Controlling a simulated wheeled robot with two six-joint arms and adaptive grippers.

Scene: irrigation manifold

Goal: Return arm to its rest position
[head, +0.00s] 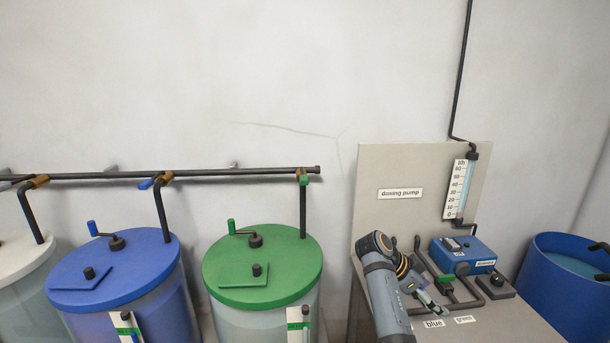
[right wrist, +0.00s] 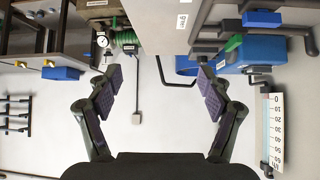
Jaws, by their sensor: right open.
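My right arm (head: 388,295) rises from the bottom edge in the head view, in front of the dosing pump bench. Its wrist bends to the right, low over the bench near the labels. In the right wrist view my right gripper (right wrist: 158,85) has its two fingers wide apart, with nothing between them. Its purple pads face a pale background. The fingertips are small and hard to make out in the head view. My left arm and left gripper are not in view.
A blue pump (head: 462,255) and dark pipes stand on the bench (head: 480,325), close to my right wrist. A flow gauge (head: 458,190) hangs on the panel (head: 410,165) behind. Green (head: 262,275) and blue (head: 115,270) lidded tanks stand left; a blue tub (head: 565,300) stands right.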

